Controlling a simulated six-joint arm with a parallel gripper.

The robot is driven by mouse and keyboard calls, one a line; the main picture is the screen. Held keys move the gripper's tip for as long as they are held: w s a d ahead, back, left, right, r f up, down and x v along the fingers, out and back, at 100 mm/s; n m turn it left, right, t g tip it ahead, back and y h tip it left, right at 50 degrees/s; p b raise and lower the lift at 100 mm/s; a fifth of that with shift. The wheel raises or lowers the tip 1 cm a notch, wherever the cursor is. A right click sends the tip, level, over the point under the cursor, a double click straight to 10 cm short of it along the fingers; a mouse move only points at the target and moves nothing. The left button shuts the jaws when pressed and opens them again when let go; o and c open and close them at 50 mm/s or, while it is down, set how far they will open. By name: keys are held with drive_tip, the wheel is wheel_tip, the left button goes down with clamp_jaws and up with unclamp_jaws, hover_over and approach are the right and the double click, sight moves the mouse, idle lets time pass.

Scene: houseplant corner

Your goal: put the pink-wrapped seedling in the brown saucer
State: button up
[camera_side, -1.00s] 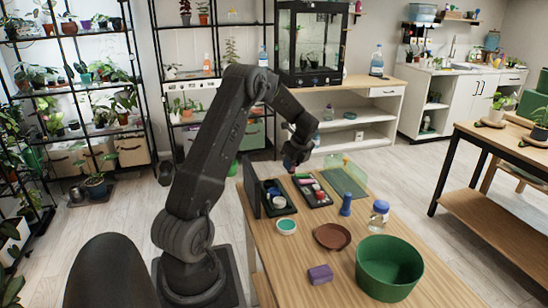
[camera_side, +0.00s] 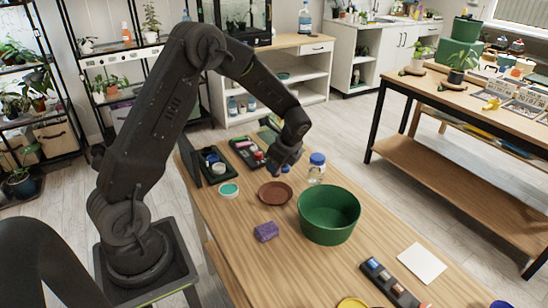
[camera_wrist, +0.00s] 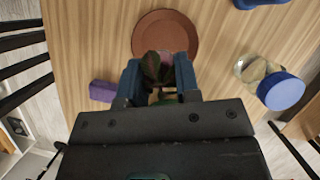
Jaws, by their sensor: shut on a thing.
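My gripper (camera_wrist: 158,72) is shut on the pink-wrapped seedling (camera_wrist: 152,68). In the wrist view its dark leaves show between the blue fingers, with a small patch of pink; the fingers hide most of the wrap. The round brown saucer (camera_wrist: 165,18) lies just beyond the fingertips in that view, and the seedling overlaps its near edge. In the side view my gripper (camera_side: 284,163) is just behind and above the saucer (camera_side: 275,194), and the seedling cannot be made out. The saucer looks empty where it shows. I cannot tell how high the seedling is above the table.
A clear jar with a blue lid (camera_side: 316,168) and a large green pot (camera_side: 329,215) stand close right of the saucer. A purple block (camera_side: 266,232) lies in front. A teal-topped round tub (camera_side: 228,189) and dark trays (camera_side: 215,168) are to the left. Bare wood lies around the block.

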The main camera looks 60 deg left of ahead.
approach(271, 193)
drive_tip(key=shift+x, duration=2.35)
drive_tip(key=shift+d, duration=0.1)
drive_tip(key=o, duration=1)
drive_tip(key=shift+c, duration=0.2)
drive_tip(key=shift+r, duration=3.5)
